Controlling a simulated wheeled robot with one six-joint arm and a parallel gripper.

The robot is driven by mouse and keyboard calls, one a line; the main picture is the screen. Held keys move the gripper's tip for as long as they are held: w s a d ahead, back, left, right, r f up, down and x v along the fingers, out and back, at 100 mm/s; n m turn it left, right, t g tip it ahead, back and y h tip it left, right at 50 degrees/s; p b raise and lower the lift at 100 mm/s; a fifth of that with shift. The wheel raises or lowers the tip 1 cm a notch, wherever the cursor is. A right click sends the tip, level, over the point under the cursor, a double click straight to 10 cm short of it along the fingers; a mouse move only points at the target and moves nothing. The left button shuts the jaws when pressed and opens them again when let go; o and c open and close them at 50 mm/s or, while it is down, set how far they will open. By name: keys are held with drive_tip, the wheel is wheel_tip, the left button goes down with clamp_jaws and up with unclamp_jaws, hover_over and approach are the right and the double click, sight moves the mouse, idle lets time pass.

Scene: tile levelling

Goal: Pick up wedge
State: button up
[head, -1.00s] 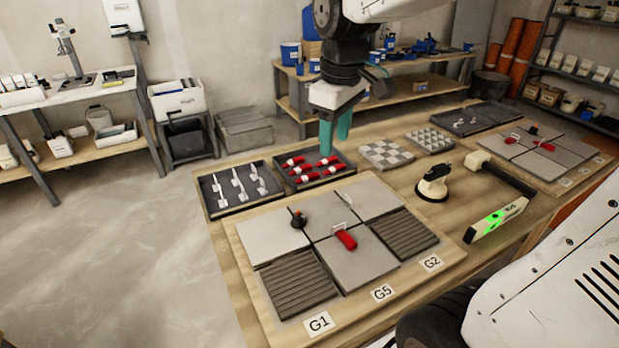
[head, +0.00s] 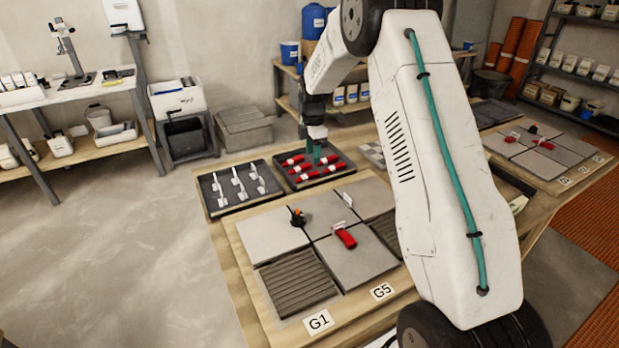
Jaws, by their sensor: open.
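Several red wedges (head: 298,179) lie in a dark tray (head: 341,182) near the back edge of the wooden table. My gripper (head: 317,158) points down over the middle of this tray, among the wedges, with its green fingers apart. Its fingers partly hide the wedges behind them. I cannot tell whether a wedge sits between the fingers. Another red wedge (head: 346,238) is on the grey tiles (head: 352,262), at a white clip (head: 338,226) standing in a joint.
A second dark tray (head: 221,203) with white clips stands left of the wedge tray. An orange-and-black knob-like piece (head: 298,217) stands on the tiles. Labels G1 (head: 319,321) and G5 (head: 382,291) mark the board's front. My arm hides the table's middle.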

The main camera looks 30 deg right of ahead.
sight(313, 173)
drive_tip(key=f, duration=0.4)
drive_tip(key=s+f, duration=0.1)
drive_tip(key=f, duration=0.1)
drive_tip(key=shift+a+f, duration=0.2)
drive_tip(key=shift+f, duration=0.2)
drive_tip(key=c, duration=1)
